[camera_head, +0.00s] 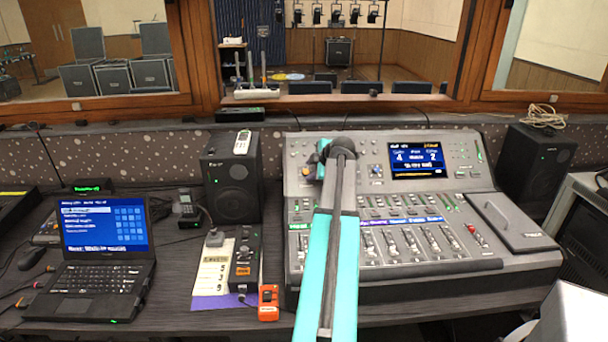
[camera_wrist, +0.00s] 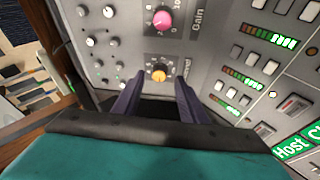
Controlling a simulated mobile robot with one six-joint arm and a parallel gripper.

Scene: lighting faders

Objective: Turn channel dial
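The channel dial appears to be the small orange knob (camera_wrist: 158,76) on a dark plate in the wrist view; its label is partly hidden. My gripper (camera_wrist: 157,88) is open, its two dark fingers pointing at the panel on either side of the orange knob's lower part. I cannot tell whether they touch it. A larger pink knob (camera_wrist: 162,20), labelled Gain, sits above it. In the head view the grey mixing console (camera_head: 480,232) has a lit screen (camera_head: 416,158) showing a 4 and a 2.
Faders (camera_head: 432,238) and small buttons lie right of my arm. Small knobs (camera_wrist: 90,41) lie left of the fingers in the wrist view. A black speaker (camera_head: 232,185), a laptop (camera_head: 102,240) and an orange device (camera_head: 268,302) stand left of the console.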

